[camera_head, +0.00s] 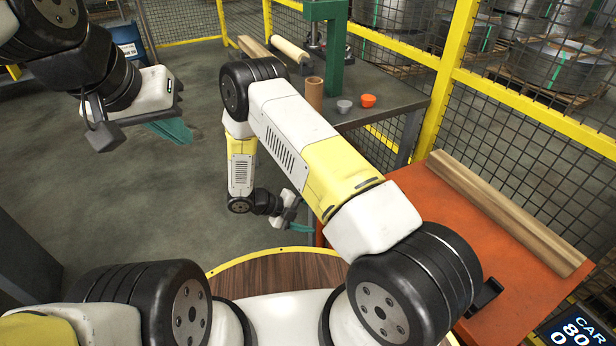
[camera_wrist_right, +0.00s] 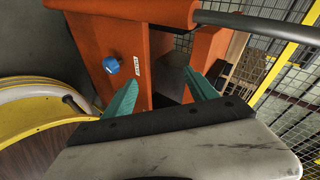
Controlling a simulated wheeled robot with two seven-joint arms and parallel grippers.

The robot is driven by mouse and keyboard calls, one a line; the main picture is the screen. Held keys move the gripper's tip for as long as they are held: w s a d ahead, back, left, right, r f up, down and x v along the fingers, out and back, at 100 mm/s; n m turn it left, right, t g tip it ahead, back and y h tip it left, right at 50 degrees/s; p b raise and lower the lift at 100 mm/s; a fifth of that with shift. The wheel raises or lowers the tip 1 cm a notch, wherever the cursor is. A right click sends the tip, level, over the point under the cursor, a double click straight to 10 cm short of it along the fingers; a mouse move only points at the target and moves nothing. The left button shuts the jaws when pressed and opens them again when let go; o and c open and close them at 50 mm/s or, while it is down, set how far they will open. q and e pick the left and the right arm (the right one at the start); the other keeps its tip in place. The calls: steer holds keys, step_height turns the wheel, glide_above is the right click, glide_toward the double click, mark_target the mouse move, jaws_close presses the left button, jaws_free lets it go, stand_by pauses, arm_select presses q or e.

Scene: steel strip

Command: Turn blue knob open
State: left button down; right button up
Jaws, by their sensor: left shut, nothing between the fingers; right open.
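The blue knob (camera_wrist_right: 111,65) sits on the face of an orange cabinet (camera_wrist_right: 140,15) in the right wrist view, left of centre, beside a small white label. The head view does not show the knob. My right gripper (camera_wrist_right: 162,90) is open, with nothing between its teal fingers. Its left finger points up toward the orange face, below and right of the knob and apart from it in the picture. In the head view the right gripper (camera_head: 299,228) hangs beside the orange table, partly hidden by its arm. My left gripper (camera_head: 173,131) is shut and empty, raised at the upper left.
A long bar (camera_head: 505,212) lies on the orange table (camera_head: 415,185). A grey bench (camera_head: 385,98) behind holds a brown cylinder (camera_head: 314,93), a grey cup (camera_head: 344,106) and an orange cup (camera_head: 368,100). Yellow-framed mesh fencing (camera_head: 440,75) closes the right side. Open floor lies left.

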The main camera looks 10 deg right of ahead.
step_height(320, 180, up, 8)
steer(key=m+g+y, duration=0.1)
steer(key=m, duration=0.4)
steer(key=shift+w+d+m+y, duration=0.25)
steer(key=shift+w+m+y, duration=0.05)
steer(key=shift+w, duration=0.1)
steer(key=shift+f, duration=0.1)
